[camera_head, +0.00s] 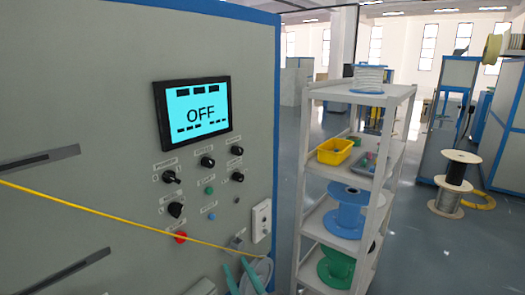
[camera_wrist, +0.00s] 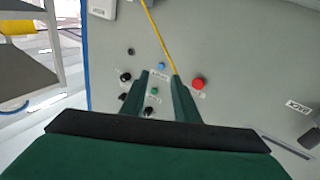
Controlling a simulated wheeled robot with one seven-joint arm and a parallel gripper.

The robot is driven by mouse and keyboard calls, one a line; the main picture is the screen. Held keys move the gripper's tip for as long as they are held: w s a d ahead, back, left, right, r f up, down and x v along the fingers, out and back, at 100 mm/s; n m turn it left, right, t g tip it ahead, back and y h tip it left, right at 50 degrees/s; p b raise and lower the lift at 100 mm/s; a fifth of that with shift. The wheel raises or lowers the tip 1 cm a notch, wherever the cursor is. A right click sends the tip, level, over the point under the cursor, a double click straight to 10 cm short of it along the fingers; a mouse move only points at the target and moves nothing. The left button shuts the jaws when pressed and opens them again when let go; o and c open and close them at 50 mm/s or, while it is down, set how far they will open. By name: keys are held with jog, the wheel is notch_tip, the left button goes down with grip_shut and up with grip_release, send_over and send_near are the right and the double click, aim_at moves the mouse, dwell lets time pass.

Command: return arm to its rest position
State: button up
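My gripper (camera_head: 236,264) is at the bottom of the head view, in front of the lower part of the grey machine panel (camera_head: 120,110). In the wrist view its two green fingers (camera_wrist: 161,76) stand apart with nothing between them that I can see held. They point toward the panel, with the blue button (camera_wrist: 161,66) and green button (camera_wrist: 155,91) seen between or near them. Whether the fingers touch the panel cannot be told. The rest of my arm is mostly out of view.
A yellow cable (camera_head: 100,210) runs across the panel front, close to my gripper. The panel has a screen (camera_head: 193,109) reading OFF, several knobs and a red button (camera_head: 180,237). A shelf rack (camera_head: 310,185) with spools and a yellow bin (camera_head: 335,151) stands right; open floor lies beyond.

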jog(key=s+d+f+m+h, duration=0.2)
jog(key=s+f+m+h, duration=0.2)
jog(key=s+f, duration=0.55)
jog(key=s+d+f+m+h, duration=0.2)
jog(key=s+f+m+h, duration=0.15)
jog(key=s+f, duration=0.6)
jog(key=s+d+f+g, duration=0.1)
jog(key=s+f, duration=0.1)
jog(key=s, duration=0.8)
jog(key=s+d+f+h, duration=0.1)
jog(key=s+f, duration=0.2)
jog(key=s, duration=0.8)
jog(key=shift+n+g, duration=0.4)
jog(key=shift+n, duration=0.05)
jog(key=shift+s, duration=0.15)
